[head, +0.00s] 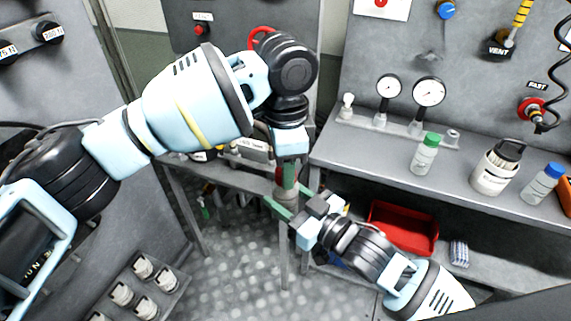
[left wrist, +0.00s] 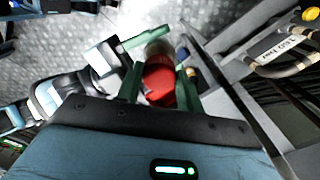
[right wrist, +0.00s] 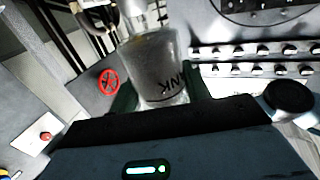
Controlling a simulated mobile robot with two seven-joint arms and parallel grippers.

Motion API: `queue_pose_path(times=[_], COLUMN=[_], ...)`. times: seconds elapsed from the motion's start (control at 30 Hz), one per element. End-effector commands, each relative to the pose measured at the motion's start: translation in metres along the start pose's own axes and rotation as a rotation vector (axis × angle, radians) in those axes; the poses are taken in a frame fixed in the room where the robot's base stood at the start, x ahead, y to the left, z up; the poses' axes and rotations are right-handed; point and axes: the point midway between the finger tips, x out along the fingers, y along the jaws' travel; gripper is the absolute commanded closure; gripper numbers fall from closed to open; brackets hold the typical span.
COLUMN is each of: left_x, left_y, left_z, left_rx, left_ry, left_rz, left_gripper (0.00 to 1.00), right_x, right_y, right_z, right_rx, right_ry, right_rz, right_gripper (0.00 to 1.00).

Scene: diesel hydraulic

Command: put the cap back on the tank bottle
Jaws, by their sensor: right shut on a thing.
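The red cap (left wrist: 160,82) sits between my left gripper's green fingers in the left wrist view. The tank bottle (left wrist: 158,48) is right under it, and whether the cap is fully seated cannot be told. My left gripper (head: 288,172) points down over the bottle; its fingers stand around the cap and look slightly apart from it. My right gripper (head: 287,202) is shut on the bottle from the side. The translucent grey bottle (right wrist: 155,65) with partly visible dark lettering fills the space between the fingers in the right wrist view.
A bench at right carries a green-capped bottle (head: 425,155), a black-topped jar (head: 493,172), a blue-capped bottle (head: 542,184) and two gauges (head: 429,91). A red bin (head: 405,228) is on the shelf below. Several cups (head: 143,267) stand in a rack at lower left.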

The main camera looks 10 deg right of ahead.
Motion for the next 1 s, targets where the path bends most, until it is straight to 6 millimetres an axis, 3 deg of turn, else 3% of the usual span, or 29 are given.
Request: queue_pose_path(times=[0.03, 0.17, 0.57, 1.0], left_x=[0.000, 0.000, -0.009, -0.089], left_y=[-0.001, 0.000, 0.000, 0.000], left_z=[0.001, 0.000, 0.000, -0.001], left_rx=[-0.002, -0.002, -0.003, -0.003], left_ry=[0.000, 0.000, 0.001, 0.001], left_rz=[-0.001, 0.000, -0.001, -0.001], left_gripper=[0.56, 0.40, 0.40, 0.40], right_x=[0.000, 0.000, 0.000, 0.000], right_y=[0.000, 0.000, 0.000, 0.000], right_z=[0.000, 0.000, 0.000, -0.001], right_rx=[0.000, 0.000, 0.000, 0.000], right_ry=[0.001, 0.001, 0.001, 0.001], right_rz=[-0.001, 0.000, 0.000, 0.000], right_gripper=[1.00, 1.00, 1.00, 1.00])
